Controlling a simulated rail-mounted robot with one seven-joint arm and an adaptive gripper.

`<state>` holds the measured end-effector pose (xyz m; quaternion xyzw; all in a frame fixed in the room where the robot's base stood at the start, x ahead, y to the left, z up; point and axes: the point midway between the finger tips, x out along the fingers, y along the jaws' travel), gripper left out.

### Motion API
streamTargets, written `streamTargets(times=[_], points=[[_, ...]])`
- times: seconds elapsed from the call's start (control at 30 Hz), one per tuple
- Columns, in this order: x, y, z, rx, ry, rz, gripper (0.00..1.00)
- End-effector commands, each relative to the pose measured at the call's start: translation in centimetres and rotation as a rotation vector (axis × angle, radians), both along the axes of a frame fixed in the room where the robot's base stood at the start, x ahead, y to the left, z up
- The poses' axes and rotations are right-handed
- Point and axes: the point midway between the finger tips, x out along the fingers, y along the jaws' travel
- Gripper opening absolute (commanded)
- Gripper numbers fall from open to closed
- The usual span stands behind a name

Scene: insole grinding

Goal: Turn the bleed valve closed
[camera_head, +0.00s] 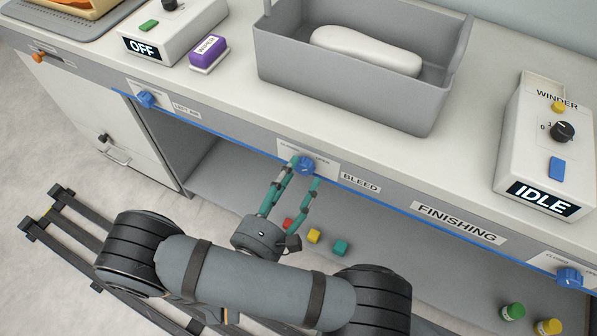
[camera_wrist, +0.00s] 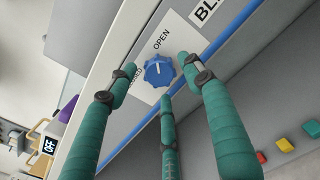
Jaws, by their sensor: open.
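The bleed valve is a blue lobed knob (camera_head: 305,165) on a white plate on the bench's front face, beside the BLEED label (camera_head: 361,184). In the wrist view the knob (camera_wrist: 158,71) is near the middle, with a short white mark on it. The plate's OPEN word (camera_wrist: 162,38) is readable; the closed word is partly hidden by a finger. I cannot tell exactly where the mark points. My gripper (camera_head: 306,172) has teal fingers, spread open in front of the knob. In the wrist view the fingertips (camera_wrist: 157,68) stand around it, with no clear contact visible.
Another blue knob (camera_head: 147,99) is at the left of the bench front and one more (camera_head: 569,277) at the right. A grey bin (camera_head: 345,105) with a white insole-like piece stands above. Small red, yellow and teal blocks (camera_head: 314,236) lie on the lower shelf.

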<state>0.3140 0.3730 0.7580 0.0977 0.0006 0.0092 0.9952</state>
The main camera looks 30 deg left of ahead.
Motion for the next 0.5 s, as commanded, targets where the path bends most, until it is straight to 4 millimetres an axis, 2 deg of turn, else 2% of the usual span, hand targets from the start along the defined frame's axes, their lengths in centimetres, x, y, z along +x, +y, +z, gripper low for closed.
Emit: streamTargets(times=[0.17, 0.43, 0.5], points=[[1.26, 0.03, -0.02, 0.000, 0.001, 0.001, 0.51], [1.40, 0.04, -0.01, 0.001, 0.001, 0.001, 0.51], [1.39, 0.04, -0.01, 0.001, 0.001, 0.001, 0.47]])
